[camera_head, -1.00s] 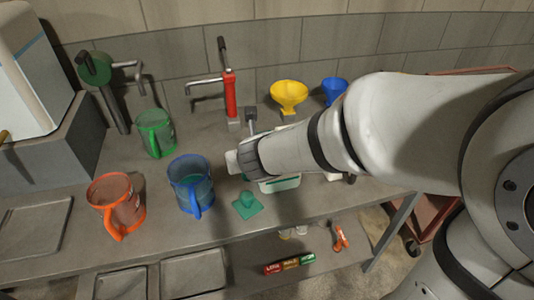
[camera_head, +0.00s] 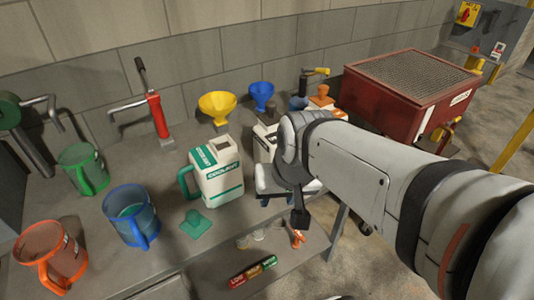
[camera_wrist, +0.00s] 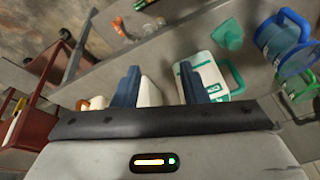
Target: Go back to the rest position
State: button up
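My gripper shows in the wrist view (camera_wrist: 158,82) with its two blue fingers apart and nothing held between them. In the head view my arm reaches in from the right, and the gripper's dark end (camera_head: 300,212) is over the bench's front edge, right of the coolant jug. The white and green coolant jug (camera_head: 217,175) stands upright on the bench (camera_head: 165,225); it also shows in the wrist view (camera_wrist: 208,72). A white jug with a dark label (camera_head: 264,142) stands behind my gripper, partly hidden by it.
Blue (camera_head: 133,215), green (camera_head: 84,168) and orange (camera_head: 50,252) pitchers stand at left. Yellow (camera_head: 217,105) and blue (camera_head: 262,94) funnels stand behind. A red cart (camera_head: 405,92) is at right; open floor lies beyond it.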

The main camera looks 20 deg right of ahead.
jog(key=shift+s+d+n+h, duration=0.4)
jog(key=shift+s+d+n, duration=0.25)
jog(key=shift+d, duration=0.3)
